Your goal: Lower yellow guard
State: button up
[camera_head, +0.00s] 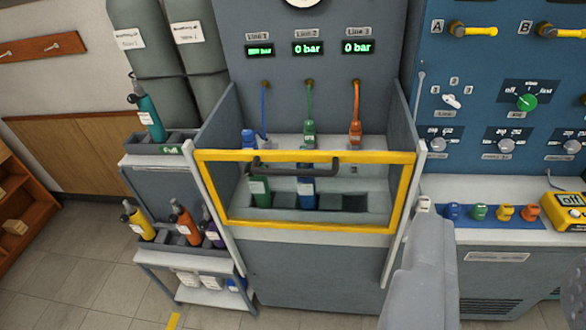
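The yellow guard (305,156) is a rectangular yellow frame with a see-through middle. It stands across the front of the grey test bench, between two pale side rails (403,235). A dark handle (293,170) runs across its upper part. The guard sits at the upper part of the rails, which continue below its bottom edge. A green bottle (260,192) and a blue bottle (307,191) show through it in the bench's slots. A grey part of my gripper or arm (422,275) rises at the lower right, apart from the handle. Its fingertips cannot be made out clearly.
A rack (180,265) with several coloured bottles stands left of the bench. Hoses hang above the guard under displays reading 0 bar. A blue control panel (480,75) and a counter with coloured fittings and a yellow meter (567,212) are at right. Floor at lower left is clear.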

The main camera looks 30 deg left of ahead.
jog(key=w+a+f+m+y+p, duration=0.1)
jog(key=w+a+f+m+p, duration=0.3)
jog(key=w, duration=0.6)
jog(key=m+y+p, duration=0.2)
jog(key=m+p, duration=0.5)
jog(key=p, duration=0.1)
send_near(293, 174)
jog(key=s+d+r, duration=0.2)
jog(key=d+r, duration=0.5)
jog(key=r, duration=0.3)
jog(key=a+f+m+y+p, duration=0.1)
jog(key=a+f+m+p, duration=0.35)
jog(key=f, duration=0.55)
jog(key=shift+n, duration=0.35)
jog(key=shift+a+p+x, duration=0.15)
jog(key=shift+a+x, duration=0.05)
jog(key=shift+x, duration=2.05)
jog(key=shift+a+p+x, duration=0.2)
jog(key=shift+a+x, duration=0.05)
jog(key=shift+x, duration=2)
jog(key=shift+a+p+x, duration=0.15)
jog(key=shift+a+x, duration=0.05)
jog(key=shift+x, duration=2.05)
jog(key=shift+s, duration=0.15)
